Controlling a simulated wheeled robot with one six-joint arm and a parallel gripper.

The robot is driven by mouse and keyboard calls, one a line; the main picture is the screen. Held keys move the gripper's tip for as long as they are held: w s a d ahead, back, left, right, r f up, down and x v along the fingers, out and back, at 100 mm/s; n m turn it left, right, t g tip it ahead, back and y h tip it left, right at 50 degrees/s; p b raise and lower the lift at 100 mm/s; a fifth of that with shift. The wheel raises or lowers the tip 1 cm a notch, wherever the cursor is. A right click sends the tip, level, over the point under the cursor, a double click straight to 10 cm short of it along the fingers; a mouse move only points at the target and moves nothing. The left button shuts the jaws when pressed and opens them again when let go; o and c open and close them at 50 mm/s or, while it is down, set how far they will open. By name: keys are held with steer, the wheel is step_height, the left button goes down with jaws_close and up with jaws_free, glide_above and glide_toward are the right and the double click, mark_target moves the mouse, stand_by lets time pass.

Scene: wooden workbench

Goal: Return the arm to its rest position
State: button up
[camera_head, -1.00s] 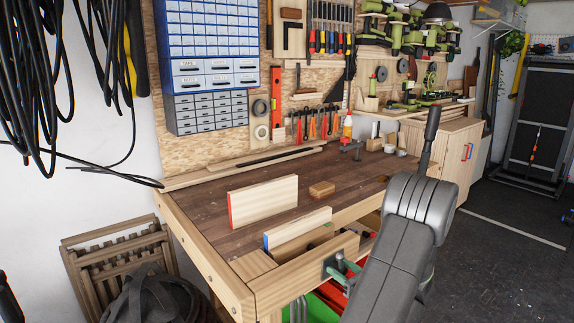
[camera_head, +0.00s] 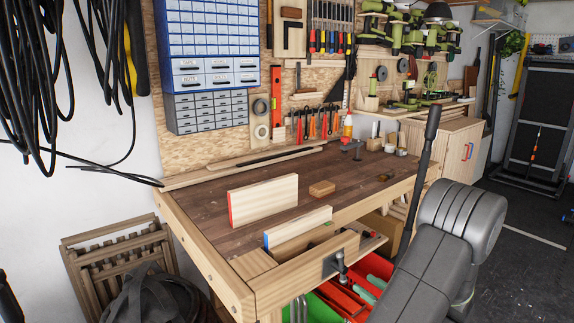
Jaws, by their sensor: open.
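My grey arm (camera_head: 440,255) fills the lower right of the head camera view. Its thick rounded elbow (camera_head: 462,220) is in front of the workbench's right end, and a thin dark link (camera_head: 422,170) rises beside it. My gripper does not show in this view. I see nothing held by the visible arm parts.
The workbench (camera_head: 225,235) carries a red-ended board (camera_head: 263,201), a blue-ended board (camera_head: 298,227) and a small wooden block (camera_head: 322,188). A vise handle (camera_head: 341,266) sticks out in front. Red (camera_head: 345,302) and green bins are below. Dark floor (camera_head: 520,270) is clear at right.

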mark_target(345, 270)
steer(key=x, duration=0.9)
steer(key=shift+w+a, duration=0.1)
steer(key=shift+a, duration=0.1)
steer(key=shift+w+a+f+n, duration=0.15)
steer(key=shift+w+f+n, duration=0.05)
steer(key=shift+w+n, duration=0.1)
steer(key=shift+s+n+b, duration=0.15)
steer(key=shift+n+b, duration=0.75)
steer(key=shift+b, duration=0.1)
steer(key=n+b, duration=0.5)
steer(key=n, duration=0.1)
steer(key=shift+n, duration=0.3)
steer(key=v, duration=1.2)
steer(key=shift+s+d+r+p, duration=0.2)
steer(key=shift+s+d+p, duration=0.1)
steer(key=shift+p, duration=0.15)
steer(key=shift+a, duration=0.1)
